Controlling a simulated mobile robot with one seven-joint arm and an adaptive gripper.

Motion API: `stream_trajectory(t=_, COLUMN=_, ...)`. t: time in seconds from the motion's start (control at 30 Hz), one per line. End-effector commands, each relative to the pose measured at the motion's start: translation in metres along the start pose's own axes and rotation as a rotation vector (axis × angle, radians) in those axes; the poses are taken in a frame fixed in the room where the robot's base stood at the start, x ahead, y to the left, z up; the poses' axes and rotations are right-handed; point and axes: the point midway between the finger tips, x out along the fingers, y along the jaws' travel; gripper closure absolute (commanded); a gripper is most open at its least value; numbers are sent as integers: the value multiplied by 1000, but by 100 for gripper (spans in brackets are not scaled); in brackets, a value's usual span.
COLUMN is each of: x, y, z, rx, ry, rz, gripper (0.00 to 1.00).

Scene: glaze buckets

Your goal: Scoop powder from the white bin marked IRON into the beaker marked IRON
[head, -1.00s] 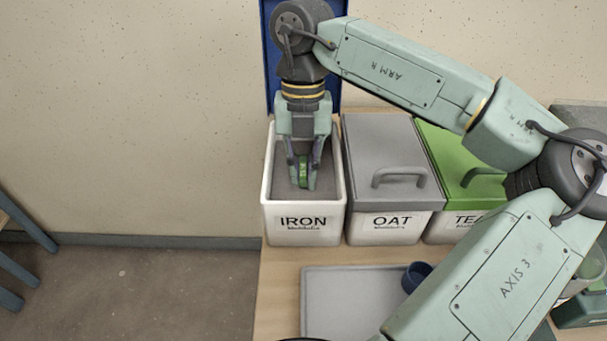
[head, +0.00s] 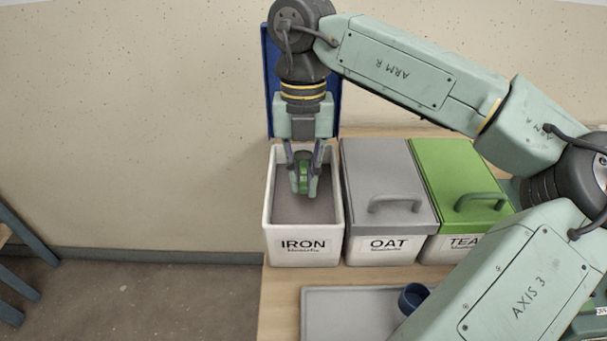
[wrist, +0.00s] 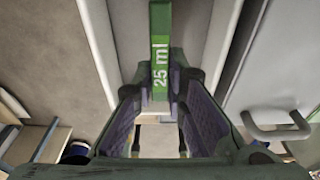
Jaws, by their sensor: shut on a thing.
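The white bin marked IRON (head: 303,253) stands open at the left of the row, with grey-brown powder (head: 290,212) inside. My gripper (head: 304,188) points down over the bin opening and is shut on a green scoop (head: 303,165). In the wrist view, the scoop's green handle (wrist: 160,85) reads "25 ml" and sits between the fingers. The scoop's bowl is not clear to see, so I cannot tell whether it holds powder. I cannot make out a beaker marked IRON in these views.
A closed grey-lidded OAT bin (head: 388,252) and a green-lidded bin (head: 462,180) stand to the right. A grey tray (head: 345,318) lies in front, with a dark blue cup (head: 413,298) at its right. A blue panel (head: 328,70) stands behind the IRON bin.

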Motion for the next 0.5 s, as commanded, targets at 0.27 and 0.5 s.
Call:
stream_trajectory(t=0.27, x=-22, y=0, z=-7, rx=0, ry=22, rz=-2, gripper=100)
stream_trajectory(t=0.5, x=-32, y=-1, z=-15, rx=-1, ry=23, rz=-1, gripper=100)
